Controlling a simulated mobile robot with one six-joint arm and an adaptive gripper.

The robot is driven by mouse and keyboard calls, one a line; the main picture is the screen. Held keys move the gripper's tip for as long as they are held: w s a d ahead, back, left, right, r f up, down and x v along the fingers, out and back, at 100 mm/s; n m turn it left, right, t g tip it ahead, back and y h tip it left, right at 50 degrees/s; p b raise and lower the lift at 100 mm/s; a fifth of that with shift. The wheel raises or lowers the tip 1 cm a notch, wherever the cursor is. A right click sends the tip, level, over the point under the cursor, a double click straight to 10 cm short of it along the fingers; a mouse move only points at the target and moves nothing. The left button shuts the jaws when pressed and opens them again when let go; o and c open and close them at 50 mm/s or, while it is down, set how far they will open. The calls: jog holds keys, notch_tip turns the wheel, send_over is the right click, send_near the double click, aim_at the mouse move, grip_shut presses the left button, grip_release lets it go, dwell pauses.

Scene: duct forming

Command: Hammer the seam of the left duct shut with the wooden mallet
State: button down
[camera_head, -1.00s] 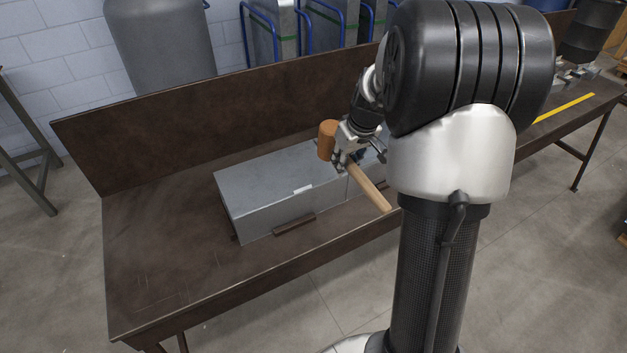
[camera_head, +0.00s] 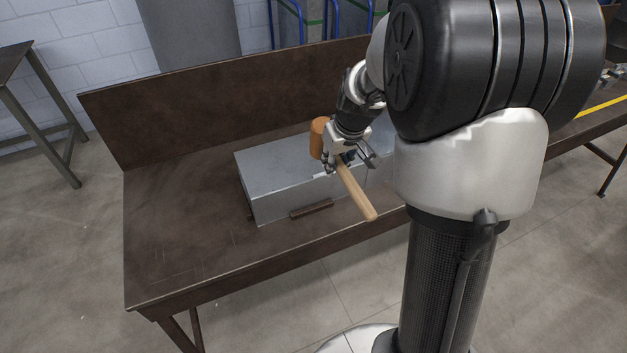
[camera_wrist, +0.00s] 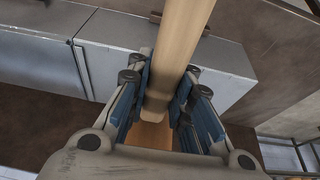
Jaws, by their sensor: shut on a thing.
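The wooden mallet (camera_head: 355,190) is held in my gripper (camera_head: 338,158), with its orange-brown head (camera_head: 317,138) to the left of the fingers and its pale handle pointing toward the front right. In the wrist view my gripper (camera_wrist: 158,100) is shut with its blue pads on either side of the handle (camera_wrist: 178,45). The left duct (camera_head: 280,180) is a grey metal box lying on the bench. My gripper and the mallet head are above its right part. In the wrist view the duct (camera_wrist: 40,45) shows behind the fingers. The state of its seam cannot be told.
The brown bench (camera_head: 175,225) has a raised back panel (camera_head: 215,110). A small dark bar (camera_head: 311,208) lies against the duct's front. A second grey duct part (camera_head: 380,150) continues right, partly behind my arm. The bench is clear left of the duct.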

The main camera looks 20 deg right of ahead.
notch_tip(320, 180, down, 8)
jog(key=b, duration=0.4)
notch_tip(320, 180, up, 9)
jog(key=p, duration=0.6)
jog(key=shift+r, duration=0.1)
jog(key=shift+f, duration=0.2)
